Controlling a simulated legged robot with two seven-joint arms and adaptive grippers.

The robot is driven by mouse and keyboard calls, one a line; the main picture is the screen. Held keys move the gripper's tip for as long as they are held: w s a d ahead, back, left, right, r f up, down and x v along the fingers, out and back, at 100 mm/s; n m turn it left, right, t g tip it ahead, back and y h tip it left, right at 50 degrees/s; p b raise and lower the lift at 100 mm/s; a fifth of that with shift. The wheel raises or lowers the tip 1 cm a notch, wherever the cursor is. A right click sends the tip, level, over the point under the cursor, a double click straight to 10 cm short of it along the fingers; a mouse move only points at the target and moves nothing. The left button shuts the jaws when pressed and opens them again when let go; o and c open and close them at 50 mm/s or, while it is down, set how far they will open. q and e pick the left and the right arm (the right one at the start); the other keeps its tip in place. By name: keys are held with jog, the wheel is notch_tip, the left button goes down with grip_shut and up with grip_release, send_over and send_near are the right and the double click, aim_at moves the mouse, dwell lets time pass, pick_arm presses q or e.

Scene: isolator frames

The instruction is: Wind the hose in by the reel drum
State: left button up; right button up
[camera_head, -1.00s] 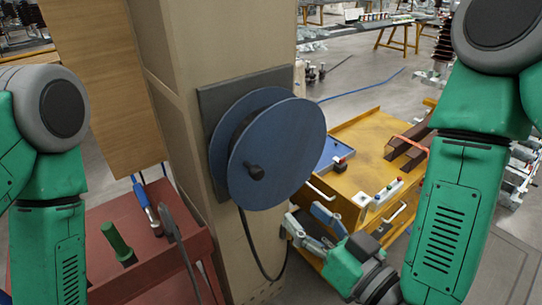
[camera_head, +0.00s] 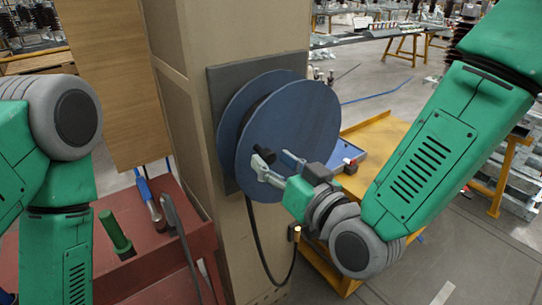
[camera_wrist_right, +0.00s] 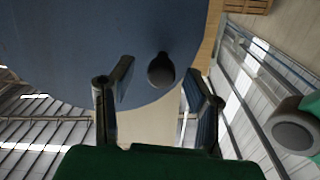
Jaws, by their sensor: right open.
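The blue reel drum (camera_head: 310,115) is mounted on a dark plate on the tan pillar. A black knob (camera_head: 263,130) stands out from its front disc, left of the disc's middle. The black hose (camera_head: 257,240) hangs from under the drum in a loop, its end near a small bracket beside the pillar. My right gripper (camera_head: 275,163) is open in front of the disc, just below the knob. In the right wrist view, the knob (camera_wrist_right: 160,70) shows between the spread fingers (camera_wrist_right: 160,82), apart from both. My left arm is at the left; its gripper is out of frame.
A red cabinet (camera_head: 140,265) with a green-handled tool (camera_head: 115,233) and a blue-handled tool (camera_head: 146,192) stands left of the pillar (camera_head: 235,235). A yellow cart (camera_head: 378,140) is behind my right arm. Open floor lies at the lower right.

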jog(key=shift+w+a, duration=0.65)
jog(key=shift+a, duration=0.3)
jog(key=shift+d, duration=0.55)
jog(key=shift+c, duration=1.2)
jog(key=shift+d, duration=0.1)
grip_shut()
pick_arm(q)
jog(key=shift+s+a+r, duration=0.1)
jog(key=shift+s+a, duration=0.05)
jog(key=shift+a, duration=0.05)
pick_arm(e)
jog(key=shift+a, duration=0.2)
